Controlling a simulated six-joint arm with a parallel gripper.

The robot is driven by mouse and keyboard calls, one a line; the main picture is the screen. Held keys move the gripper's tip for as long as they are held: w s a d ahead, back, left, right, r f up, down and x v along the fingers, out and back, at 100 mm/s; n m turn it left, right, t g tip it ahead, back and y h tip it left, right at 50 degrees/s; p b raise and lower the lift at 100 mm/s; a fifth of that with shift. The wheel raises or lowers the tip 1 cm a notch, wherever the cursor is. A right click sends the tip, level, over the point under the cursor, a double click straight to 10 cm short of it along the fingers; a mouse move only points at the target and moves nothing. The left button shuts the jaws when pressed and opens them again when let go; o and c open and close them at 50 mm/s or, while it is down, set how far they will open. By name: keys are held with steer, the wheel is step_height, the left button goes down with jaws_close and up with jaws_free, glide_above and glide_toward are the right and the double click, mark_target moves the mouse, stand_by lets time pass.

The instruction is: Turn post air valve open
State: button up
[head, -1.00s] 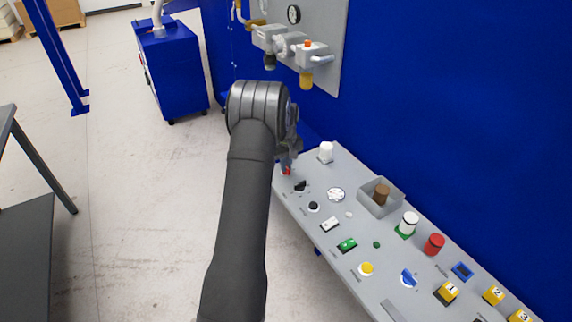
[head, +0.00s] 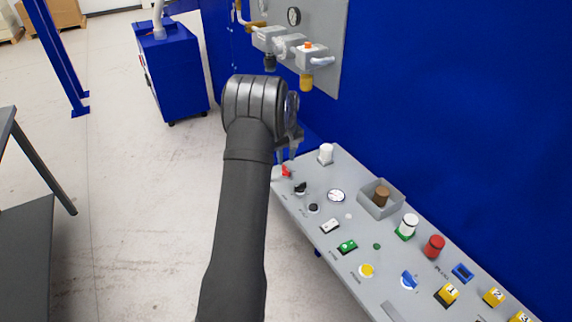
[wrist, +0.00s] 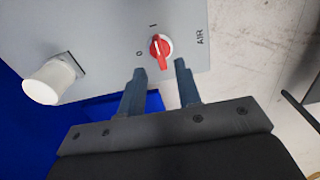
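The air valve is a red knob on a white round base (wrist: 160,47), at the end of the grey control panel. The panel around it is marked "0", "I" and "AIR". The knob's upper end points about toward the "I" mark. In the head view the red knob (head: 286,171) shows at the panel's far left corner. My gripper (wrist: 160,67) is open, its two fingers apart and empty. In the wrist view the fingertips lie just below the knob, one to each side. In the head view my gripper (head: 286,156) is just above the knob, partly hidden by my arm.
A white cylinder (head: 326,153) stands on the panel (head: 320,265) close beside the valve. The blue wall (head: 450,110) rises behind the panel. Open floor lies to the left.

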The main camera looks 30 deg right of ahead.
mark_target(286, 168)
step_height(286, 168, up, 13)
steer(key=shift+f, duration=0.1)
stand_by(0.4)
step_height(286, 168, down, 17)
steer(key=shift+f, duration=0.2)
stand_by(0.4)
steer(key=shift+r, duration=0.15)
